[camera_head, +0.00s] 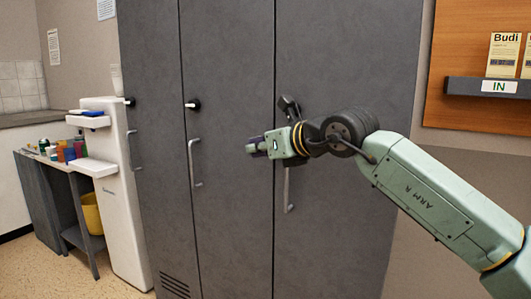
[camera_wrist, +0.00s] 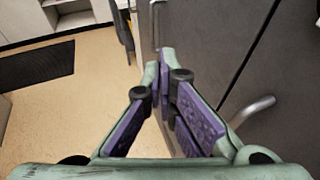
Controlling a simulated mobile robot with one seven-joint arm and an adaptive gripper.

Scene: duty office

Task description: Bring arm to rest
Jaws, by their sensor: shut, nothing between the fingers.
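My gripper (camera_head: 254,148) is at the end of my pale green arm, in front of the tall grey lockers (camera_head: 229,70) in the head view. It points to the left and is raised clear of the floor. In the wrist view my gripper (camera_wrist: 162,62) shows its purple-padded fingers drawn together at the tips, with nothing held. A metal locker handle (camera_wrist: 252,110) lies close to the right of the fingers in the wrist view. Whether the fingers touch the locker front cannot be told.
Locker handles (camera_head: 194,162) stick out from the doors, which look closed. A white dispenser-like stand (camera_head: 128,220) and a side table (camera_head: 65,168) with small coloured items stand at the left. A wall shelf (camera_head: 460,88) is at the right. Open floor (camera_wrist: 75,110) shows below the gripper.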

